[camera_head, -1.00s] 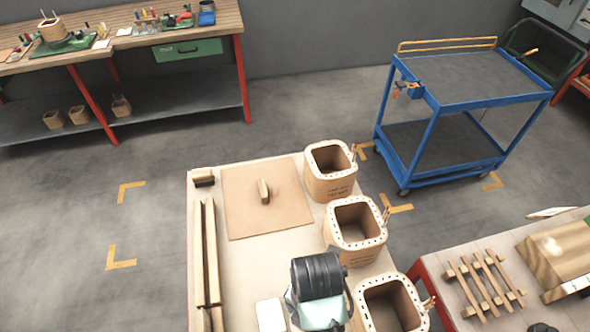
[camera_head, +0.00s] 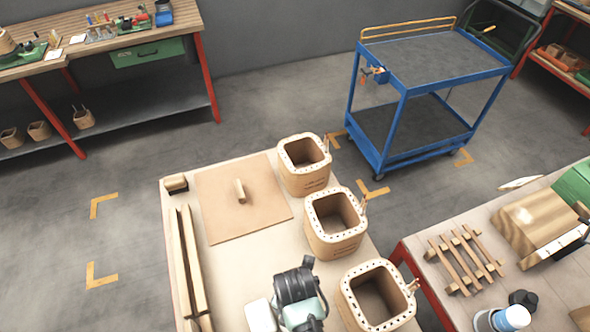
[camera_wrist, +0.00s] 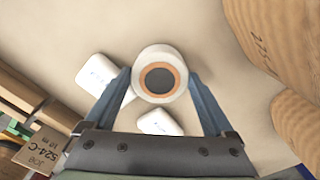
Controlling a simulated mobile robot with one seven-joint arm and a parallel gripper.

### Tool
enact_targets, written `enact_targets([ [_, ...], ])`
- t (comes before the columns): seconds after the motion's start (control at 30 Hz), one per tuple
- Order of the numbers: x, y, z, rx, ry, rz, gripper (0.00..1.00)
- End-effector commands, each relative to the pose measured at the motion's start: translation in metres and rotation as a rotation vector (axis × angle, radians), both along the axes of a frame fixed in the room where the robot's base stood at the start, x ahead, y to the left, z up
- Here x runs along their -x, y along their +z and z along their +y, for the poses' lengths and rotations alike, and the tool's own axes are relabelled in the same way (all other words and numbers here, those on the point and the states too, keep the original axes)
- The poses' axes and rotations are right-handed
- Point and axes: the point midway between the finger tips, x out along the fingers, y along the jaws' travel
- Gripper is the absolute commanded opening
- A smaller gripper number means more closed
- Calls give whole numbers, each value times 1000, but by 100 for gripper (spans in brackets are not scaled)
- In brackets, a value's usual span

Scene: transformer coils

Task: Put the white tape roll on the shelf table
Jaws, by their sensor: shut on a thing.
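The white tape roll (camera_wrist: 143,92), with an orange-brown core ring and dark centre, sits between the fingers of my gripper (camera_wrist: 160,84) in the wrist view. The gripper is shut on it, above the pale table top. In the head view my arm hides the roll and the fingers. A wooden workbench (camera_head: 95,48) with a grey lower shelf (camera_head: 120,115) stands at the back left. A blue two-level cart (camera_head: 437,60) stands at the back right. I cannot tell which one is the shelf table.
The near table (camera_head: 225,270) holds several square wooden coils (camera_head: 335,222) along its right side, a brown board (camera_head: 255,215) and long wooden bars (camera_head: 190,260). Grey floor between the furniture is clear.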

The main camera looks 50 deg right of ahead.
Motion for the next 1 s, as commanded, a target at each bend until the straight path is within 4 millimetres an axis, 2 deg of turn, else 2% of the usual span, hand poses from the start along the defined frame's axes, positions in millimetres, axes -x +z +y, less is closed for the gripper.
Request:
enact_targets([
  [0.27, 0, -3, 0, 0, 0, 0, 26],
  [0.3, 0, -3, 0, 0, 0, 0, 92],
  [0.37, 0, -2, 0, 0, 0, 0, 100],
  [0.6, 0, -1, 0, 0, 0, 0, 100],
  [0.73, -1, 8, 0, 1, 0, -1, 100],
  [0.87, -1, 30, -1, 1, 0, -3, 100],
  [1.0, -1, 62, 0, 2, 1, -4, 100],
])
